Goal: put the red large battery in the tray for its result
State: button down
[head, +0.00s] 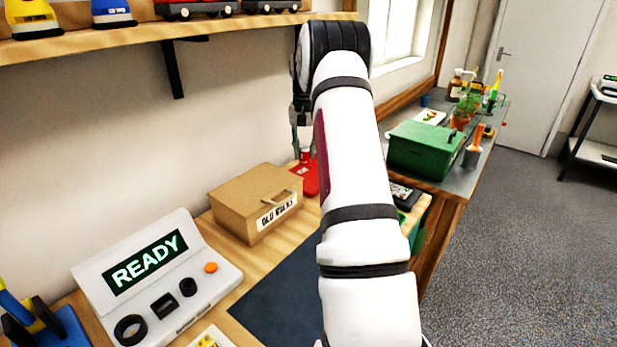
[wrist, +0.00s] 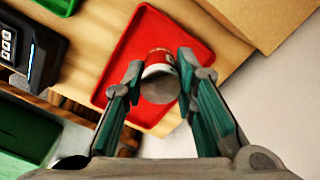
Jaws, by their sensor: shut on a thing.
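The red large battery (wrist: 160,57) is between the fingertips of my gripper (wrist: 160,72) in the wrist view, its pale grey end toward the camera. My gripper is shut on it. The red tray (wrist: 185,22) lies behind and below the battery in that view. In the head view, my gripper (head: 300,125) points down over the red tray (head: 310,182), and the battery (head: 305,155) shows as a small red piece below the fingers. Whether the battery touches the tray floor cannot be told. My arm hides part of the tray in the head view.
A cardboard box (head: 245,207) stands close to the tray. A tester reading READY (head: 150,265) and a dark mat (head: 275,295) are nearer. A black device (wrist: 35,45) and a green tray (wrist: 62,3) lie beside the red tray. A green box (head: 425,150) stands beyond my arm.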

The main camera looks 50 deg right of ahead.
jog(key=shift+f, duration=4.4)
jog(key=shift+f, duration=0.2)
jog(key=c, duration=1.3)
grip_release()
jog(key=shift+c, duration=0.2)
jog(key=shift+o, duration=0.2)
jog(key=shift+r, duration=0.15)
notch_tip(320, 180, up, 12)
jog(key=shift+r, duration=0.1)
jog(key=shift+s, duration=0.1)
